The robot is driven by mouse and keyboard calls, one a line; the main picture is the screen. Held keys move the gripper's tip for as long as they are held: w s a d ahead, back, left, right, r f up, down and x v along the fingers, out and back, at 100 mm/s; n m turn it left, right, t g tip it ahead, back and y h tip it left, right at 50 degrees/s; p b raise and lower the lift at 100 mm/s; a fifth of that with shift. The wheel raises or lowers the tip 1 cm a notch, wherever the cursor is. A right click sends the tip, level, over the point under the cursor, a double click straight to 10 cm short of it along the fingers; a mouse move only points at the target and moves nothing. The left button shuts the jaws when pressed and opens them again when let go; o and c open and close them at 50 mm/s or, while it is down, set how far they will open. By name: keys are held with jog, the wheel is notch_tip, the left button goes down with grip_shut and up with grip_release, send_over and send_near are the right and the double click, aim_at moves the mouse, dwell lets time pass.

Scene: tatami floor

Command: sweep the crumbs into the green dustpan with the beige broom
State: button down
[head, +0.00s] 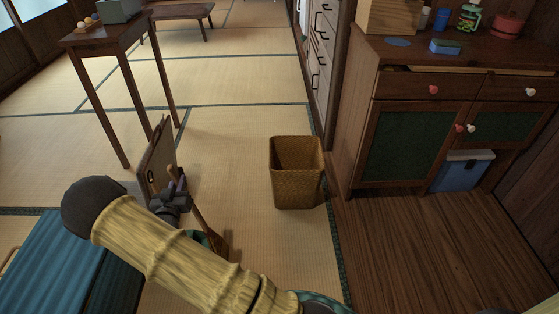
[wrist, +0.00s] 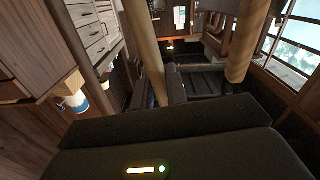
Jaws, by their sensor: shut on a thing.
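My gripper (head: 177,197) is left of centre in the head view, low over the tatami and partly behind my own arm. It is shut on the broom, whose thin tan handle (head: 200,214) slants down to the right. The brownish broom head (head: 219,245) is near the floor, partly hidden by my arm. A tan pole that appears to be the broom handle (wrist: 148,55) stands between the dark fingers in the wrist view. A small dark green patch (head: 206,238) beside the broom head may be the dustpan; my arm covers most of it. I cannot make out any crumbs.
A woven waste bin (head: 297,190) stands right of the broom. A wooden cabinet (head: 420,130) is at the right, with a blue box (head: 462,171) under it. A flat brown panel (head: 157,156) stands beside my gripper. A tall table (head: 115,40) is behind it. Open tatami lies beyond.

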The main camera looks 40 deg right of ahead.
aim_at(172, 173)
notch_tip(172, 173, up, 3)
jog(key=shift+w+d+f+p, duration=0.1)
jog(key=shift+f+p, duration=0.05)
jog(key=shift+p, duration=0.5)
notch_tip(172, 173, up, 3)
jog(key=shift+f+p, duration=0.15)
jog(key=shift+p, duration=0.95)
jog(key=shift+r+p, duration=1.05)
jog(key=shift+r, duration=0.35)
